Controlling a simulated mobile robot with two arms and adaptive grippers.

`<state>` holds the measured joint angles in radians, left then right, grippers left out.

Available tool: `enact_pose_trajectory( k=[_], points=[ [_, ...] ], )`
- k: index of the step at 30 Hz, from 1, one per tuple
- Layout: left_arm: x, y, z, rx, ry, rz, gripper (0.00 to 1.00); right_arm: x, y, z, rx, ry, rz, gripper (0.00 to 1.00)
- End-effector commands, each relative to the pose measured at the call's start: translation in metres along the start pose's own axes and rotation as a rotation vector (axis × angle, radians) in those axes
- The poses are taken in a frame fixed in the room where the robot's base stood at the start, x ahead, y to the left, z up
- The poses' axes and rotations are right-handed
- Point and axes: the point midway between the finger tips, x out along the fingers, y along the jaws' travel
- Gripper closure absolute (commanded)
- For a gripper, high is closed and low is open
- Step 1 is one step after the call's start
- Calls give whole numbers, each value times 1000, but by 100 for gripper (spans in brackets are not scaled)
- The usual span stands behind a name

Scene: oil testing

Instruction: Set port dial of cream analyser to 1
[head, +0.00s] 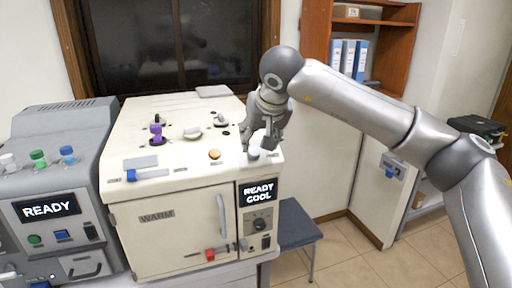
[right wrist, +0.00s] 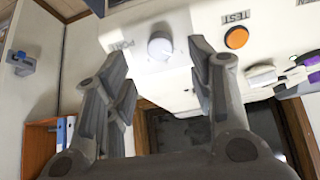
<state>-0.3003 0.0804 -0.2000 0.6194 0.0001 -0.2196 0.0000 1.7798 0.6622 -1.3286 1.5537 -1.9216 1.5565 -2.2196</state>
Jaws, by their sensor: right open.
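The cream analyser (head: 175,215) stands in the middle of the head view, its screen reading "READY COOL". A small grey dial (head: 253,154) sits on its top near the front right corner, and the right wrist view shows it as a round pale knob (right wrist: 160,46) with a blurred label to its left. I cannot read its setting. My right gripper (head: 259,146) points down right at this dial. In the right wrist view my right gripper (right wrist: 157,62) is open, with the knob showing between its fingertips; contact is unclear. My left gripper is out of view.
An orange button (head: 214,154) beside a TEST label, a purple-capped vial (head: 156,133) and small fittings are on the analyser top. A lower dial (head: 260,224) is on its front. A grey machine (head: 50,180) with capped vials stands left. A blue-grey stool (head: 297,224) stands right.

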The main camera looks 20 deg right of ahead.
Motion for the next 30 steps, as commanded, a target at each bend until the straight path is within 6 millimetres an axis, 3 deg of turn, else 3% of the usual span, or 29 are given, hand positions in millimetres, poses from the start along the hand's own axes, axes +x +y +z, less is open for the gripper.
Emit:
enact_pose_trajectory(
  k=[6, 12, 26, 30],
  points=[
    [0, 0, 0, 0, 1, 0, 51, -40, 0, -1, -1, 3, -1, 49],
    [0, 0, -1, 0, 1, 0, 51, -55, 0, 0, 0, 1, 0, 49],
    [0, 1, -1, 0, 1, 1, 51, -55, -2, 1, 0, -2, -5, 49],
    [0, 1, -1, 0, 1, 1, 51, -40, -30, 16, 18, -34, -100, 49]
  ],
)
